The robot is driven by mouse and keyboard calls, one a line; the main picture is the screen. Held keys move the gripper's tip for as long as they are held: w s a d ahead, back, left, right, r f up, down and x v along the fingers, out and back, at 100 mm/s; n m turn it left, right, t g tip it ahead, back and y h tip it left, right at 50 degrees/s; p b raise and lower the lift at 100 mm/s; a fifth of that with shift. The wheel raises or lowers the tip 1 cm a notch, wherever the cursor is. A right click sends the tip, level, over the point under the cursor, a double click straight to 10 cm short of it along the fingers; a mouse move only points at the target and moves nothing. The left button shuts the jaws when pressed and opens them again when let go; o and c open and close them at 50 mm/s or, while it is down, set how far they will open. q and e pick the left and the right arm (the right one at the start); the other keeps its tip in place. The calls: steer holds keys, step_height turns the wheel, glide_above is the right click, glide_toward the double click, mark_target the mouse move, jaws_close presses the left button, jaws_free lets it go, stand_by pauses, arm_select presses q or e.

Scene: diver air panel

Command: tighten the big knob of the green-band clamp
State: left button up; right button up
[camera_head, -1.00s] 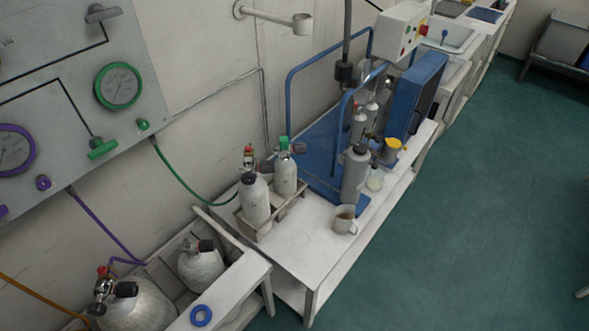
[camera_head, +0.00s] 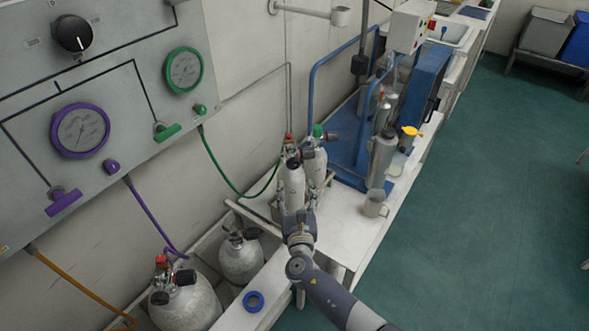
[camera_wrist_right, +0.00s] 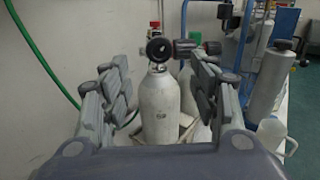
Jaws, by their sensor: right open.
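Two pale cylinders stand side by side at the near end of the bench. The right one (camera_head: 315,160) has a green top (camera_head: 318,131) and a dark knob to its right; I cannot tell if the green is the clamp's band. The left one (camera_head: 293,182) has a red top. In the wrist view a cylinder (camera_wrist_right: 159,106) with a round black knob (camera_wrist_right: 159,49) facing the camera stands beyond and between my fingers. My right gripper (camera_wrist_right: 160,75) is open and empty, short of that cylinder. In the head view my right wrist hides the lower cylinder area. My left gripper is not in view.
A green hose (camera_head: 222,177) runs from the wall panel (camera_head: 110,105) towards the cylinders. A mug (camera_head: 375,204) and a grey cylinder (camera_head: 381,158) stand to their right. Larger cylinders (camera_head: 240,262) sit in a low rack at left. A blue ring (camera_head: 253,301) lies on its ledge.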

mark_target(293, 167)
steer(key=w, duration=0.2)
steer(key=w+b, duration=0.1)
steer(key=w, duration=0.4)
steer(key=shift+w+a+f+b, duration=0.1)
steer(key=shift+w+a+b, duration=0.1)
steer(key=shift+a+b, duration=0.1)
steer(key=shift+w, duration=0.65)
steer(key=shift+w+b, duration=0.2)
steer(key=shift+b, duration=0.1)
steer(key=shift+w, duration=0.1)
steer(key=c, duration=1)
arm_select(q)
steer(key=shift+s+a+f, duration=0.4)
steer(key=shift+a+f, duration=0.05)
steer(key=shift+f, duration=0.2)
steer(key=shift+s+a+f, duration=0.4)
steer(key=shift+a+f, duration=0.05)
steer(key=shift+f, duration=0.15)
arm_select(e)
steer(key=shift+c, duration=0.2)
